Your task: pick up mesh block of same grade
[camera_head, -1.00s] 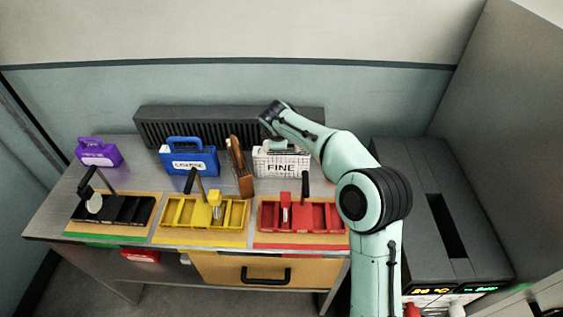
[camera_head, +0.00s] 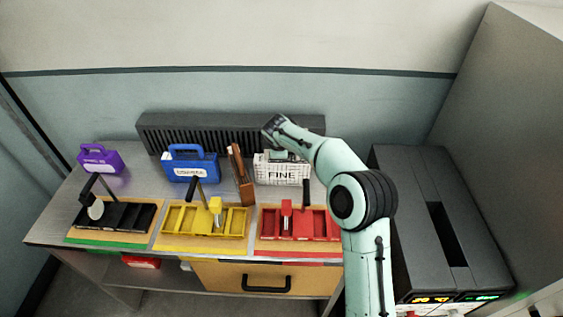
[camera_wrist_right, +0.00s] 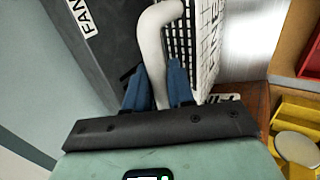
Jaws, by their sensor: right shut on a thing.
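A white mesh block labelled FINE (camera_head: 282,172) stands on the table's back right in the head view. Its mesh side (camera_wrist_right: 205,45) and its curved white handle (camera_wrist_right: 152,45) show close up in the right wrist view. My right gripper (camera_wrist_right: 158,85) has its blue fingers on either side of that handle and is shut on it. In the head view my right gripper (camera_head: 280,153) is at the block's top, partly hidden by my wrist. The block appears to rest on the table. A blue block (camera_head: 190,165) and a purple block (camera_head: 100,158) stand further left. My left gripper is out of view.
A brown wooden piece (camera_head: 241,180) stands just left of the white block. Black (camera_head: 118,216), yellow (camera_head: 178,220) and red (camera_head: 318,224) trays line the front. A dark slotted unit (camera_head: 220,128) runs behind. A dark grey machine (camera_head: 405,200) stands right.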

